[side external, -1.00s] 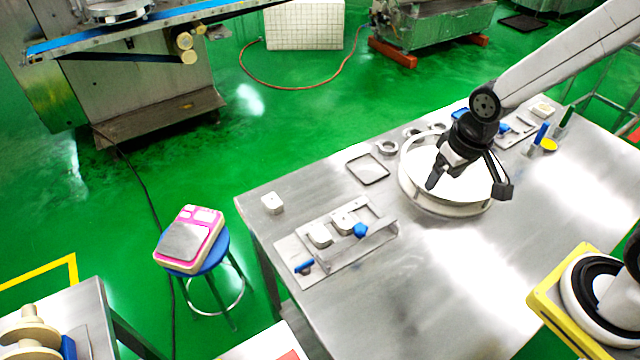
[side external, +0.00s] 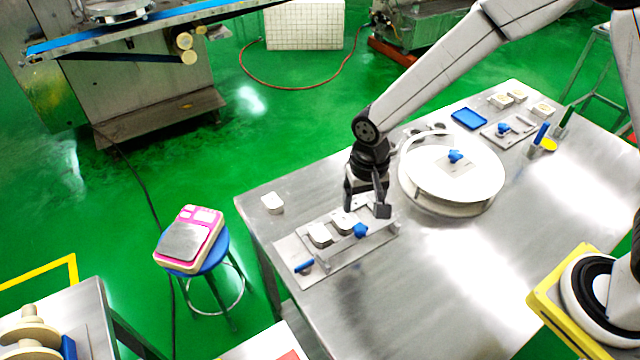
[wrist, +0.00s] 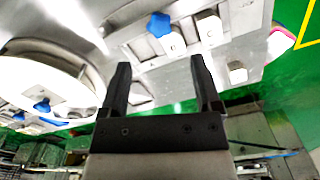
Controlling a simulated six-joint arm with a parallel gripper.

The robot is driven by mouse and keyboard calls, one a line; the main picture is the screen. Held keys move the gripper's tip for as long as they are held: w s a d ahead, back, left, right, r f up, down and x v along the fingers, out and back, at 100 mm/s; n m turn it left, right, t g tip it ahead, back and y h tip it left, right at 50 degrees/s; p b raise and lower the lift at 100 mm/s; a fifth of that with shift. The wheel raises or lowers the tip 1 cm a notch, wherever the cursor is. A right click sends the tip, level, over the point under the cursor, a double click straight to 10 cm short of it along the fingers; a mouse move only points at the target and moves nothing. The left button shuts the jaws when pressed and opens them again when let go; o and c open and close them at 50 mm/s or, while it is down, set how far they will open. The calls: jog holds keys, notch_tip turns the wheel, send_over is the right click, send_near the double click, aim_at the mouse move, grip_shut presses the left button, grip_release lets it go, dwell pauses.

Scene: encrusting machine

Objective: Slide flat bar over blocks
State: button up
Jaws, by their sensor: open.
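A metal fixture plate (side external: 290,252) lies near the table's left end. Two pale blocks (side external: 320,236) (side external: 343,222) sit on it, with a blue star knob (side external: 360,231) beside the right one. A long flat strip (side external: 372,243) runs along its front side; I cannot tell whether this is the flat bar. My gripper (side external: 366,206) is open and empty, pointing down above the fixture's back right end. In the wrist view, my open fingers (wrist: 160,66) show below the knob (wrist: 159,25) and blocks (wrist: 173,44). The gripper partly hides the fixture's far end.
A loose pale block (side external: 272,203) stands at the table's left corner. A blue tray (side external: 469,118) and another fixture (side external: 508,131) lie farther back. The front table area is clear.

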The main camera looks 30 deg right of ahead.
aim_at(360, 227)
jog(key=shift+f, duration=0.1)
jog(key=shift+f, duration=3.75)
grip_shut()
